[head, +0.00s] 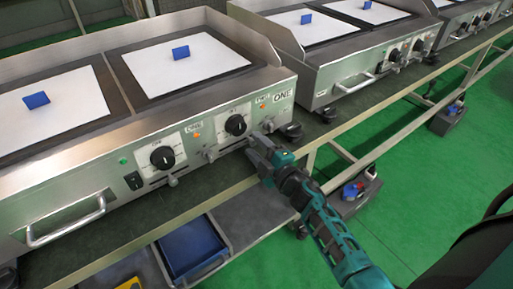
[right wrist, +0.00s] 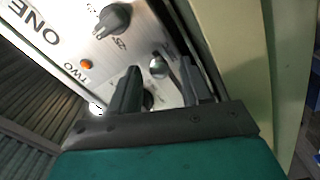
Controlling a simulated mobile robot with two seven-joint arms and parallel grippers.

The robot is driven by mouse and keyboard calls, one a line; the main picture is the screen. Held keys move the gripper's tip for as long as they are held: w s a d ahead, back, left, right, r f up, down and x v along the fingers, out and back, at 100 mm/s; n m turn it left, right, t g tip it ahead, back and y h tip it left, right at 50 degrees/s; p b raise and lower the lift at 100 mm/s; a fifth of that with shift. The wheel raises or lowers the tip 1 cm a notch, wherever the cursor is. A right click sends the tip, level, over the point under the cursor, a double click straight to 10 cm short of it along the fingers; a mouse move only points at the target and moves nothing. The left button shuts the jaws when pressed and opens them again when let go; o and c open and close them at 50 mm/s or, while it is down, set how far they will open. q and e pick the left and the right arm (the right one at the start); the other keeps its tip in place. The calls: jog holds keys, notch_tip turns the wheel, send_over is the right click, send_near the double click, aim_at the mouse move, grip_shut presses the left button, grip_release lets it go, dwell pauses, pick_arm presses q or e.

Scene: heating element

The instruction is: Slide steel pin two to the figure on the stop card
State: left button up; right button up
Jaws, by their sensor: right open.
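The griddle front (head: 75,205) carries two black knobs on white panels. The right knob (head: 235,125) has an orange lamp and a small label (head: 262,99) beside it, which reads TWO in the right wrist view (right wrist: 75,72). My right gripper (head: 260,149) is open at the lower right of that panel. In the right wrist view, its fingers (right wrist: 162,90) stand on either side of a round steel pin head (right wrist: 157,66); contact cannot be told. I cannot make out a figure on a stop card. My left gripper is not in view.
Two white plates with blue blocks (head: 180,53) lie on top of the griddle. A bar handle (head: 66,220) juts from its front at left. More griddles (head: 345,65) stand along the bench to the right. A blue tray (head: 190,248) sits below. Green floor lies in front.

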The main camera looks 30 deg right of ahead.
jog(key=shift+w, duration=0.15)
jog(key=shift+c, duration=0.2)
grip_shut()
jog(key=shift+a, duration=0.1)
dwell(0.4)
